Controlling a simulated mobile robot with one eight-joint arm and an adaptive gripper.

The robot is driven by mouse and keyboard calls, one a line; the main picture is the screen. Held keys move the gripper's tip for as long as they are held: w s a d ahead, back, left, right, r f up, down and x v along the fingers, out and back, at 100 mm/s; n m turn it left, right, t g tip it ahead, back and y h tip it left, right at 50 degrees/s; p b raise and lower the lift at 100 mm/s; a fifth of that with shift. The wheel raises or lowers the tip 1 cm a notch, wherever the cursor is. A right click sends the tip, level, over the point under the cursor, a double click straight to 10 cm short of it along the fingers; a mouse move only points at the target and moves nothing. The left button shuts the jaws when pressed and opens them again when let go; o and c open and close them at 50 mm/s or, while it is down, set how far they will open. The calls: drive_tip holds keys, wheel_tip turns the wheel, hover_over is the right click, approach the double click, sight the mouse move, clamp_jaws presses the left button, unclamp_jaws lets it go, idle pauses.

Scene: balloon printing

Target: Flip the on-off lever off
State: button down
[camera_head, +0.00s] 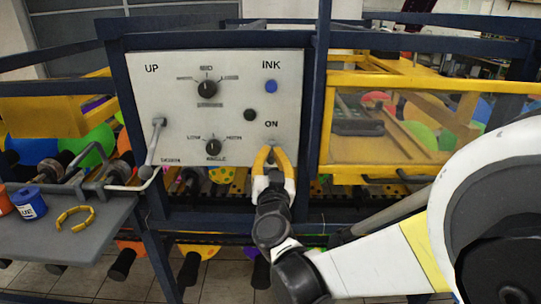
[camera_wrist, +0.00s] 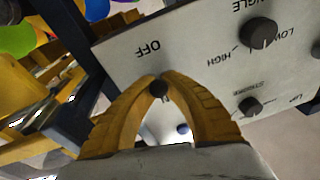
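The white control panel (camera_head: 180,110) faces me, with an ON label at its lower right. My gripper (camera_head: 270,152) has its yellow fingers just below that label, around the dark knob of the on-off lever. In the wrist view, the fingertips (camera_wrist: 157,79) of my gripper close in on both sides of the lever's round dark knob (camera_wrist: 158,89). The OFF label (camera_wrist: 148,48) shows upside down just beyond the fingertips. The ON label is partly hidden between the fingers. The lever's shaft is hidden behind its knob.
Two dark dials (camera_head: 207,88) (camera_head: 213,147), a blue ink button (camera_head: 271,86) and an up-down handle (camera_head: 154,145) are on the panel. Dark blue frame posts (camera_head: 318,110) flank it. A grey shelf (camera_head: 100,245) at left holds a blue cartridge (camera_head: 29,203) and a yellow ring (camera_head: 75,217).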

drive_tip(key=c, duration=1.5)
unclamp_jaws()
drive_tip(key=s+f, duration=0.2)
drive_tip(key=s, duration=0.9)
drive_tip(key=shift+s+d, duration=0.15)
drive_tip(key=shift+s, duration=0.25)
